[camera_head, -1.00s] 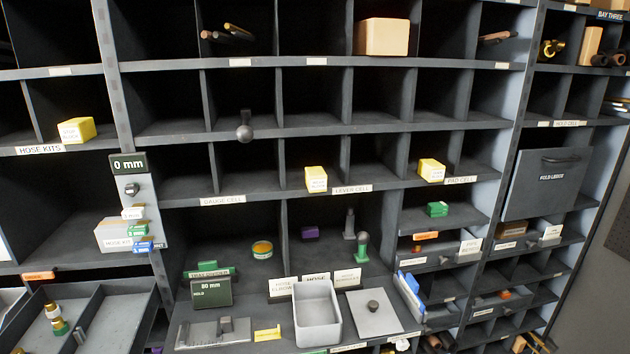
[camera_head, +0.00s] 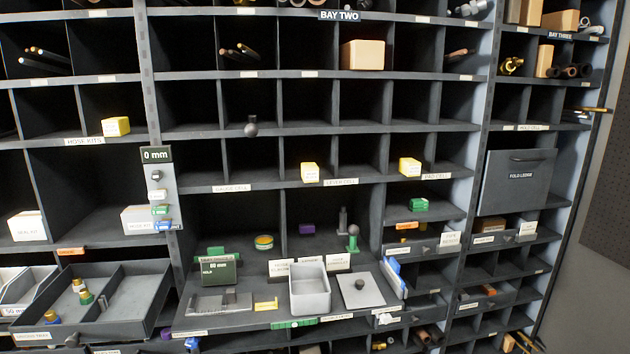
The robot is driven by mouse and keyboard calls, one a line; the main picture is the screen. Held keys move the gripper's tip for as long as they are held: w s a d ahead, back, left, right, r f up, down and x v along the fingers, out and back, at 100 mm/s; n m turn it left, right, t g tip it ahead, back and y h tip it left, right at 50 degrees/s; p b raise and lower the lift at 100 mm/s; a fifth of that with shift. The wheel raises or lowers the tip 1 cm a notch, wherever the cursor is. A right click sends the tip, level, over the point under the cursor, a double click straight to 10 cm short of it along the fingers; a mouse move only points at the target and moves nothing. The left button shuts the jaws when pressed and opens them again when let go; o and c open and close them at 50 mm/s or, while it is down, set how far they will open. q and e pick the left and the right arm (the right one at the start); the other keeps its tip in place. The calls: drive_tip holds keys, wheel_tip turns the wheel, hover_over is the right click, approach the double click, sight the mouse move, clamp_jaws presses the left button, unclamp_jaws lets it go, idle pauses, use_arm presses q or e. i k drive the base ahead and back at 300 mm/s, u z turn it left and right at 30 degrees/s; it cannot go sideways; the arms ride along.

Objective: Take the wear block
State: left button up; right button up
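Three yellow blocks with small labels stand in the pigeonholes, and I cannot read which is the wear block. One yellow block (camera_head: 116,126) is in the left bay on the shelf marked hose kits. A second yellow block (camera_head: 310,172) is at the front edge of a middle cell. Neither of my grippers is in view.
A grey open bin (camera_head: 310,290) and a plate with a knob (camera_head: 360,289) stand on the lower ledge. An open drawer (camera_head: 130,305) juts out at lower left. A dark panel (camera_head: 517,182) covers a right-bay cell.

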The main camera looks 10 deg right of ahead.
sight(310, 171)
drive_tip(key=z, duration=0.25)
drive_tip(key=i, duration=1.45)
drive_tip(key=u, duration=0.7)
